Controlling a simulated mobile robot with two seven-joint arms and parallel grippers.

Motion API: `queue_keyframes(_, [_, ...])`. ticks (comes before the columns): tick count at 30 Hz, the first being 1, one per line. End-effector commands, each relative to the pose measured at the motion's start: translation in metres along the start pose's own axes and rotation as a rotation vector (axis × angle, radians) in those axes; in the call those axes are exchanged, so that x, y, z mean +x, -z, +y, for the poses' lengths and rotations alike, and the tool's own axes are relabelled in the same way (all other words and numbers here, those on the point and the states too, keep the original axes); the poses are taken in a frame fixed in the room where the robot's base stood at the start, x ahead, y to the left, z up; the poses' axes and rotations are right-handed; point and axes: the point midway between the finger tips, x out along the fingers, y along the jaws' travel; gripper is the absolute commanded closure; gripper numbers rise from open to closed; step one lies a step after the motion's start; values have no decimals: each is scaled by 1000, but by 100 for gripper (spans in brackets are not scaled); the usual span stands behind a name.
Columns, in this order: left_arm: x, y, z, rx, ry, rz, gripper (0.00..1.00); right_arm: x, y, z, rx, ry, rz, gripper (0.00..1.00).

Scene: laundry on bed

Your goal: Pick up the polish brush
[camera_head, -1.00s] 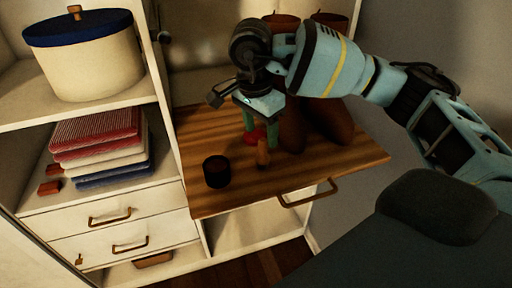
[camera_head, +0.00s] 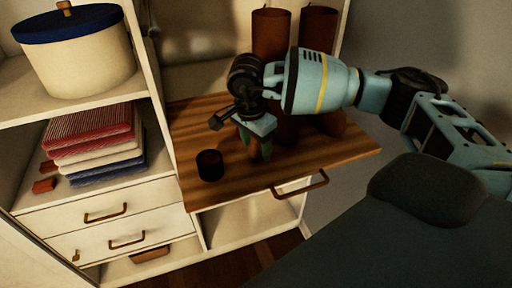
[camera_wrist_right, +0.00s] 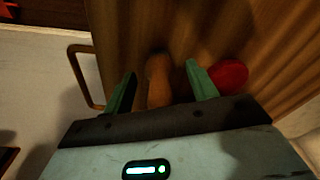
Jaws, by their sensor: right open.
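The polish brush shows as an upright-looking orange-brown wooden handle (camera_wrist_right: 159,80) in the right wrist view, between the two green fingers of my right gripper (camera_wrist_right: 161,80). Gaps show on both sides of the handle, so the fingers are open around it. In the head view the right gripper (camera_head: 256,148) is low over the striped wooden pull-out board (camera_head: 230,190), with the brush handle (camera_head: 255,150) mostly hidden by the fingers. My left gripper is not in view.
A red round thing (camera_wrist_right: 229,75) lies just beside the right finger in the wrist view. Tall brown boots (camera_head: 318,50) stand behind the gripper. A dark cup (camera_head: 210,165) stands left of it. The board's front has a handle (camera_head: 300,187); its front right is clear.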

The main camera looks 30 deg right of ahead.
Motion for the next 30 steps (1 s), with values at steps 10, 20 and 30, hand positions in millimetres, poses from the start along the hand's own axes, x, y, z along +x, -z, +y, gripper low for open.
queue_keyframes(10, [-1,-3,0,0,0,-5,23,1,0,0,0,0,0,58])
queue_keyframes(20, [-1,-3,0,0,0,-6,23,0,0,0,0,1,0,91])
queue_keyframes(30, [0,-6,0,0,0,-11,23,-7,1,-1,0,2,0,92])
